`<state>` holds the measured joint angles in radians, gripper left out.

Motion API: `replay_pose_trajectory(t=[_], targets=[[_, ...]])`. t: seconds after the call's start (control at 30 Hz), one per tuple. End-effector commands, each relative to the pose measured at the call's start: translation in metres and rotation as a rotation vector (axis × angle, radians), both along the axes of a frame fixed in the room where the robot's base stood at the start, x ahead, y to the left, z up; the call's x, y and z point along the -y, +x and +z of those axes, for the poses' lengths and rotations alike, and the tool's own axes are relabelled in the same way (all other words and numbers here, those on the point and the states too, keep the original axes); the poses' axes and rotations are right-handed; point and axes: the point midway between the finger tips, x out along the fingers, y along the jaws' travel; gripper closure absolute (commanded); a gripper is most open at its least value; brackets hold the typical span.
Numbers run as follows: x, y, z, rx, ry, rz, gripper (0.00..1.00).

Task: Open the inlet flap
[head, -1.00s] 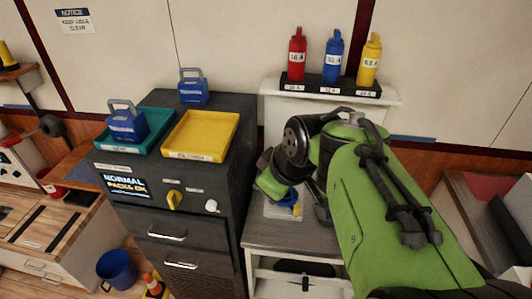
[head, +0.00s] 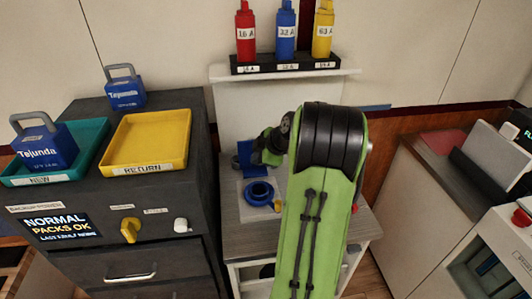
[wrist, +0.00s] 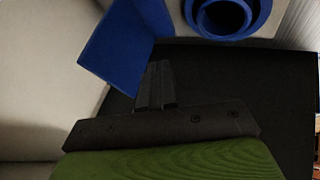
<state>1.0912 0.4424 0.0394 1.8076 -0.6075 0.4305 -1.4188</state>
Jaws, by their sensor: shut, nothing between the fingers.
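The inlet is a blue ring (head: 259,192) on a light plate on top of the grey cabinet, with its round opening uncovered. The inlet flap (head: 245,154) is a flat blue panel standing up behind the ring. In the wrist view the flap (wrist: 118,45) is at the upper left and the ring (wrist: 225,17) at the top right, cut off by the edge. My gripper (wrist: 157,72) is shut and empty, its fingertips close to the flap's lower right edge; I cannot tell if they touch. In the head view my arm hides the fingertips.
Red, blue and yellow bottles stand in a black rack (head: 290,67) on the shelf behind. To the left, a dark cabinet carries a yellow tray (head: 150,140), a teal tray (head: 88,160) and blue packs. A white machine (head: 500,250) stands at the right.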

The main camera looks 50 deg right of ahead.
Motion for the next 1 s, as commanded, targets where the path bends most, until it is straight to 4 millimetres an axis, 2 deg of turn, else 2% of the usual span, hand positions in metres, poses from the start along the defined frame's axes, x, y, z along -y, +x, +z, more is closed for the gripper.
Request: replay_pose_trajectory(t=[0.1, 0.23, 0.77, 1.0], targets=[[0.014, 0.017, 0.003, 0.001, -0.002, 0.002, 1.0], [0.023, 0.028, 0.004, -0.001, 0.0, 0.001, 1.0], [0.028, 0.033, 0.008, -0.036, 0.032, 0.001, 1.0], [0.042, 0.05, 0.0, -0.075, 0.063, 0.0, 1.0]])
